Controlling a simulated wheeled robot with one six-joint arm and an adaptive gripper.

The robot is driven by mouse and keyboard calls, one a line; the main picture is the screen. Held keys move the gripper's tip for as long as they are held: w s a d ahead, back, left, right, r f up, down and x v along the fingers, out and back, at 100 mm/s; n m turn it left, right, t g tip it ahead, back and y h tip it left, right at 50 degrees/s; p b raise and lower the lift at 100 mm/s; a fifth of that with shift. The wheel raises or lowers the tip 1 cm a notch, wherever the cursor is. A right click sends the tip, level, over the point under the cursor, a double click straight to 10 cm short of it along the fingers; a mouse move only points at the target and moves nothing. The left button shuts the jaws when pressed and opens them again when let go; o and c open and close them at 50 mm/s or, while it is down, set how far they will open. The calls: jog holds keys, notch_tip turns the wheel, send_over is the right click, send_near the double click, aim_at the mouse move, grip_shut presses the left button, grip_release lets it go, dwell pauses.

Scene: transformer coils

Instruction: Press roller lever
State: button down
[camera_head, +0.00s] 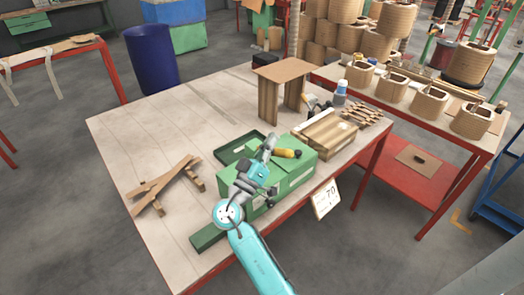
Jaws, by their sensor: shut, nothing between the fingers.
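A yellow roller-shaped part (286,153) lies across the top of a green box-like unit (294,177) near the table's front edge. It looks like the roller lever, but its mounting is too small to make out. My teal and silver arm reaches up from the bottom of the view over the left part of the green unit. My gripper (268,144) appears at its silver far end, just left of the yellow part. It is shut and empty. I cannot tell whether it touches the yellow part. The arm hides part of the unit.
A dark green tray (239,148) lies behind the arm. Wooden strips (163,184) lie at left, a wooden stand (283,85) behind, and a wooden block (324,138) at right. A sign reading 70 (326,199) hangs at the front edge. The table's back left is clear.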

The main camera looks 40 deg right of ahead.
jog(key=shift+s+d+f, duration=0.15)
jog(key=shift+s+f, duration=0.2)
jog(key=shift+f, duration=0.35)
jog(key=shift+s+d+f, duration=0.15)
jog(key=shift+s+f, duration=0.2)
jog(key=shift+f, duration=0.35)
notch_tip(320, 180, down, 7)
jog(key=s, duration=0.2)
jog(key=shift+s+r, duration=0.2)
jog(key=shift+s, duration=0.15)
